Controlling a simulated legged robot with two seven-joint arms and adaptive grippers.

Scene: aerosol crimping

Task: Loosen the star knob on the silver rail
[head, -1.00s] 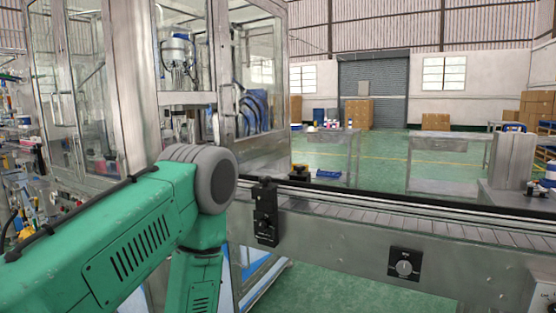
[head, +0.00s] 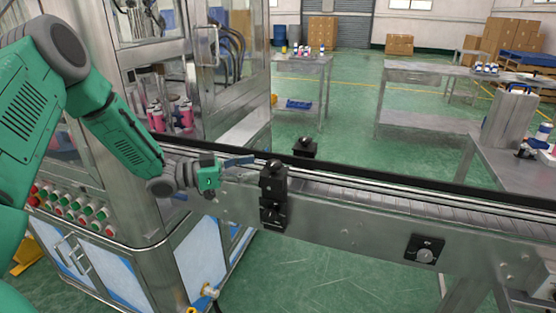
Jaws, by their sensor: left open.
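The silver rail (head: 400,200) runs along the near edge of the conveyor. A black bracket (head: 273,188) stands on it, with a dark rounded knob (head: 274,164) on top and another dark knob-like part (head: 271,218) lower on its front. The star shape is too small to make out. My left gripper (head: 243,168) is green and grey, with its dark fingers open. It points right, just left of the bracket's upper part, with a small apparent gap and nothing visible in it. My right gripper is out of view.
A second black bracket (head: 304,148) stands across the belt. A black dial panel (head: 424,250) is on the conveyor's side to the right. The glass-and-metal machine cabinet (head: 190,60) rises close behind my left arm. Steel tables (head: 325,75) stand beyond.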

